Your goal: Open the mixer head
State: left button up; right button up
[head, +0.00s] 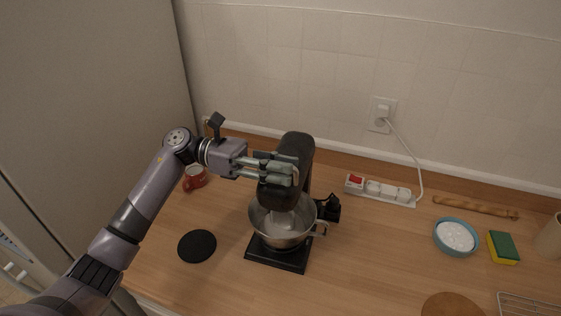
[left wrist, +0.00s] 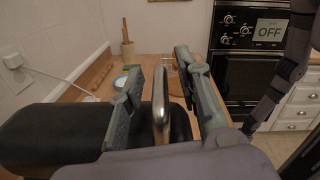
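The black stand mixer (head: 278,257) stands on the wooden counter, with a steel bowl (head: 284,238) on its base. Its black mixer head (head: 296,147) looks lowered over the bowl. My left gripper (head: 289,171) reaches in from the left at the front part of the head. In the left wrist view, its two fingers (left wrist: 160,70) are apart. The dark head (left wrist: 60,132) and a shiny metal part (left wrist: 160,108) show near and between them. I cannot tell whether the fingers touch the head. My right gripper does not show.
A black disc (head: 197,246) and a red mug (head: 195,178) lie left of the mixer. A power strip (head: 380,190), a blue bowl (head: 456,237) and a sponge (head: 503,247) are to the right. The tiled wall is close behind. An oven (left wrist: 249,75) shows in the wrist view.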

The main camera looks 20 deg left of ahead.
pick_arm(q)
jog(key=shift+c, duration=0.2)
grip_shut()
dwell(0.6)
